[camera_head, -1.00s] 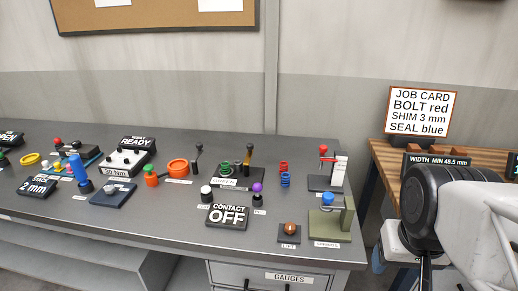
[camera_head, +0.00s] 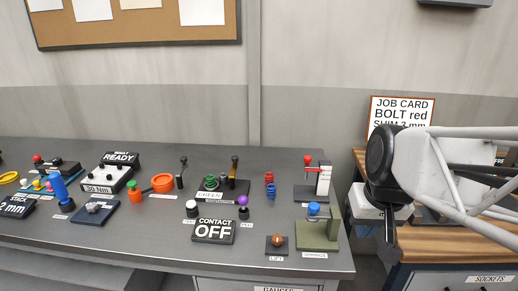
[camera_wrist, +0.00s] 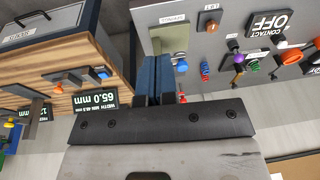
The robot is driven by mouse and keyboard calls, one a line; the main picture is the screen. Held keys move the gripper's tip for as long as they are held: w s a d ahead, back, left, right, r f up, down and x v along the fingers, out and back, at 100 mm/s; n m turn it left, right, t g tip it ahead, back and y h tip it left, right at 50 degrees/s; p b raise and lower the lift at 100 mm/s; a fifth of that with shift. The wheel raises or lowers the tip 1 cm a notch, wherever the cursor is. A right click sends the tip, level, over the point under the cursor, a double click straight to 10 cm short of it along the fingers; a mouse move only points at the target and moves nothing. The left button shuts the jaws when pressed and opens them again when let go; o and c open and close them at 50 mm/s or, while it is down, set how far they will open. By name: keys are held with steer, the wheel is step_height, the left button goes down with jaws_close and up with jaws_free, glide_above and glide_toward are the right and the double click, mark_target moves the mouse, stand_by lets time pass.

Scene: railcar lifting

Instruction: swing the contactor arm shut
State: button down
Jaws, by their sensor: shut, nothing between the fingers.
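The contactor stands on the grey bench in the head view, on a black base (camera_head: 212,196) with a green coil (camera_head: 210,181). Its arm with a brown handle (camera_head: 234,166) stands upright, apart from the coil. The CONTACT sign (camera_head: 213,230) in front reads OFF; it also shows upside down in the wrist view (camera_wrist: 268,22). My gripper (camera_head: 390,230) hangs at the right, beyond the bench's right end and far from the contactor. In the wrist view its fingers (camera_wrist: 154,78) are together with nothing between them.
A wooden bench (camera_head: 440,245) is at the right.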

steer(key=w+a+r+n+y, duration=0.15)
steer(key=w+a, duration=0.35)
steer(key=w, duration=0.9)
steer(key=w+a+n+y, duration=0.15)
steer(key=w+a, duration=0.25)
steer(key=w, duration=1)
steer(key=w+a+f+y, duration=0.1)
steer(key=w+a+f, duration=0.2)
steer(key=w, duration=0.5)
steer(key=w+a+f+y, duration=0.1)
steer(key=w+a+f, duration=0.2)
steer(key=w, duration=0.6)
steer(key=w+a+f+n+y, duration=0.1)
steer(key=w+a+f, duration=0.3)
steer(key=w+a, duration=0.2)
steer(key=shift+w+a, duration=0.3)
steer(key=shift+w, duration=0.9)
steer(key=shift+f, duration=0.1)
glide_toward(233, 166)
steer(key=shift+w+a+f, duration=0.25)
steer(key=shift+w+f, duration=0.4)
steer(key=shift+w, duration=0.05)
steer(key=shift+w+a+f, duration=0.2)
steer(key=shift+w+f, duration=0.4)
steer(key=shift+w, duration=0.15)
steer(key=shift+w+a+f, duration=0.25)
steer(key=shift+w+f, duration=0.4)
steer(key=shift+w, duration=0.05)
